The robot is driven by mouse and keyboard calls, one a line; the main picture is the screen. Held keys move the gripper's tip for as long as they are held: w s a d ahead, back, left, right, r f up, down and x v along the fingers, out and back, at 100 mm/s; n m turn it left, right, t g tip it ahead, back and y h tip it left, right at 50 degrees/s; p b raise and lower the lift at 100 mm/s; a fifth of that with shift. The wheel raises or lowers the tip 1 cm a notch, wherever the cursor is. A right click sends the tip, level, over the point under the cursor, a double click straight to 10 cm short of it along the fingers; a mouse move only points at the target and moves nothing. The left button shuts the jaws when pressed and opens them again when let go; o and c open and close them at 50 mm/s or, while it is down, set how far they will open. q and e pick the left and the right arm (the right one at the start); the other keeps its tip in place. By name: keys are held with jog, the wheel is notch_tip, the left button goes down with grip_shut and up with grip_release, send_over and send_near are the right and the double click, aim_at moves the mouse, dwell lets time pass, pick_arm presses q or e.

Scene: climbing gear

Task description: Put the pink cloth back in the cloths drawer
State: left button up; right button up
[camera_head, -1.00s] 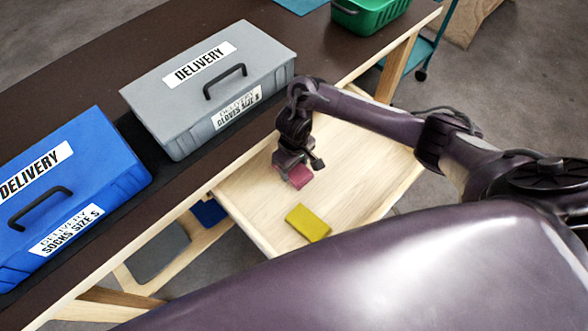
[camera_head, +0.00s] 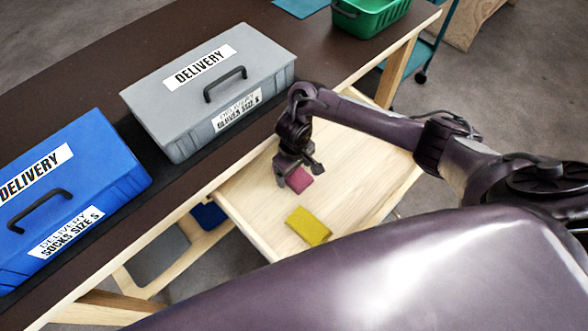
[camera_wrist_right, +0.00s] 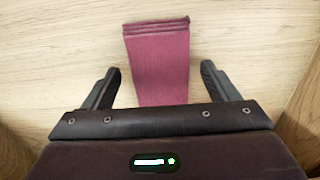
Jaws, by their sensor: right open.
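The pink cloth (camera_head: 299,179) lies folded on the light wooden floor of the open drawer (camera_head: 362,160). In the right wrist view the pink cloth (camera_wrist_right: 158,60) sits between and beyond the two fingers. My right gripper (camera_head: 297,172) is over the drawer, just above the cloth. In the right wrist view my right gripper (camera_wrist_right: 160,82) is open, with a gap between each finger and the cloth. A folded yellow cloth (camera_head: 309,226) lies in the same drawer, nearer to me. My left gripper is not in view.
A grey delivery box (camera_head: 165,105) and a blue delivery box (camera_head: 95,150) stand on the dark tabletop (camera_head: 90,70) left of the drawer. A green basket (camera_head: 375,22) is at the far end. The drawer's right part is clear.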

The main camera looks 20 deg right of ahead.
aim_at(294, 173)
notch_tip(294, 173, up, 12)
jog(key=p, duration=0.6)
jog(key=shift+f, duration=0.1)
